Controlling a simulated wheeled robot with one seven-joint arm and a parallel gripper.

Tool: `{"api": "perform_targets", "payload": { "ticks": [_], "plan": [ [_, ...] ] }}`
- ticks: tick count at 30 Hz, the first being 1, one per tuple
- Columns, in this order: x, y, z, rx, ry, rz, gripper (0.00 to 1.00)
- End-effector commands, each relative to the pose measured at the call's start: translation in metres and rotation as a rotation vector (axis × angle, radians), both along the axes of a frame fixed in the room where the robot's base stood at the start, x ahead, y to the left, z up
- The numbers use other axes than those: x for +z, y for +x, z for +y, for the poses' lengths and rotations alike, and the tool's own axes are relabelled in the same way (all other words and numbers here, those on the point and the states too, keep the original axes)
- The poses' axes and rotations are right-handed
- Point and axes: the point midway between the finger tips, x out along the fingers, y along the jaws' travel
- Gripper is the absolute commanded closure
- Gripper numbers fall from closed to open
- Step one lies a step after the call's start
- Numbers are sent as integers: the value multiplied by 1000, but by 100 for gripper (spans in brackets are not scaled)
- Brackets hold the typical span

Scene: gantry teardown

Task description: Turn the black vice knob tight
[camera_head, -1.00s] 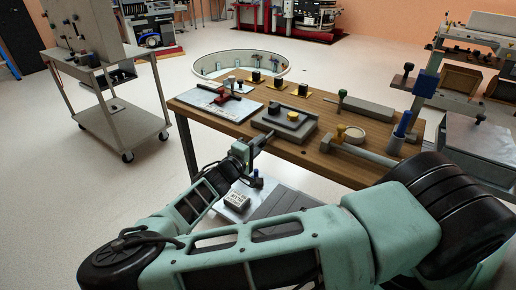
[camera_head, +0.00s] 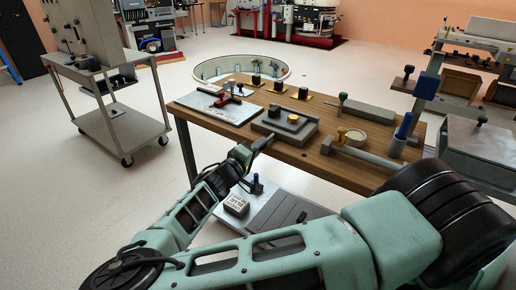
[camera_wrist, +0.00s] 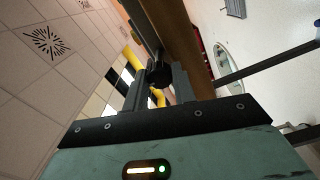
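The grey vice (camera_head: 270,126) sits near the front edge of the wooden bench, with a small black knob and a yellow knob on top. My gripper (camera_head: 263,143) is at the bench's front edge, just in front of the vice. In the wrist view a dark round knob (camera_wrist: 160,74) shows between the two fingertips of my gripper (camera_wrist: 159,84). The fingers are apart, one on each side of it. I cannot tell whether they press on it. In the head view my gripper hides whatever is at its tips.
The wooden bench (camera_head: 330,170) also holds a white board with a red tool (camera_head: 228,98), black knobs on yellow plates along the back, and a hammer-like tool (camera_head: 360,152). A trolley (camera_head: 120,118) stands at left.

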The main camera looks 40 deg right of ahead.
Motion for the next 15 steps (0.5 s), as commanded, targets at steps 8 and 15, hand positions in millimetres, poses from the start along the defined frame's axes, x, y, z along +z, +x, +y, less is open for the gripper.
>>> {"api": "perform_targets", "payload": {
  "ticks": [8, 15],
  "plan": [
    [-1, 0, 0, -1, 1, 0, 52],
    [-1, -3, 11, 3, 2, 1, 52]
  ]
}}
